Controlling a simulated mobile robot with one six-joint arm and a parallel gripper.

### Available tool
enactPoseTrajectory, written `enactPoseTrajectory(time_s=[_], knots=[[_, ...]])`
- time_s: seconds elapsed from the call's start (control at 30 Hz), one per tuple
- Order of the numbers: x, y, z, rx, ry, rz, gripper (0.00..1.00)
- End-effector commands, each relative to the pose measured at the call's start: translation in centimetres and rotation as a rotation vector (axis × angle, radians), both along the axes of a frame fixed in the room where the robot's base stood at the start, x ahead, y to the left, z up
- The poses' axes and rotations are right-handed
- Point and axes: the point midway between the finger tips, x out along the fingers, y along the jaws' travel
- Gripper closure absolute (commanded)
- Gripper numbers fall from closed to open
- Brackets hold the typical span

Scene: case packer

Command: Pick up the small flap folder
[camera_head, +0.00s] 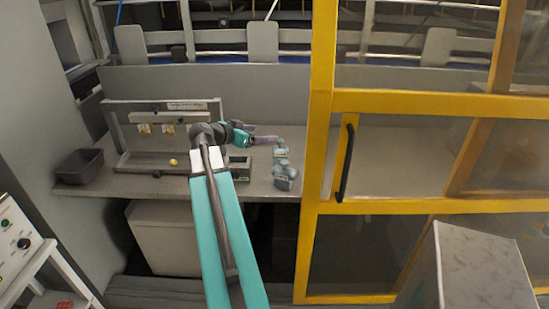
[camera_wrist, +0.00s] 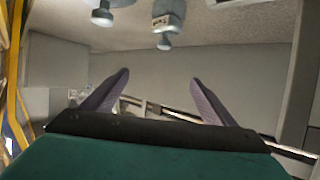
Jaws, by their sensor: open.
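My gripper (camera_head: 268,140) reaches over the bench toward the right, beside grey-blue parts. In the wrist view its two purple fingers (camera_wrist: 160,77) stand wide apart with nothing between them. The grey-blue part (camera_head: 285,174) sits on the bench just right of and in front of the fingertips. Grey-blue pieces with round ends (camera_wrist: 166,12) show at the top of the wrist view, beyond the fingertips and apart from them. I cannot tell for sure which piece is the small flap folder.
The bench (camera_head: 330,150) holds a grey rack (camera_head: 160,108) with yellow tags, a dark bin (camera_head: 79,166) at the left and a small yellow ball (camera_head: 173,162). A yellow-framed door (camera_head: 322,120) with a black handle (camera_head: 345,165) stands close on the right.

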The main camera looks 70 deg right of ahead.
Motion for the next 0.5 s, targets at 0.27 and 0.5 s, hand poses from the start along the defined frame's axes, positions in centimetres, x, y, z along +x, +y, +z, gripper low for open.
enactPoseTrajectory(time_s=[0.27, 0.5], knots=[[0.5, 0.3, -3.5, 0.000, 0.000, 0.008, 0.21], [0.8, 0.5, -5.5, 0.000, 0.000, 0.012, 0.21]])
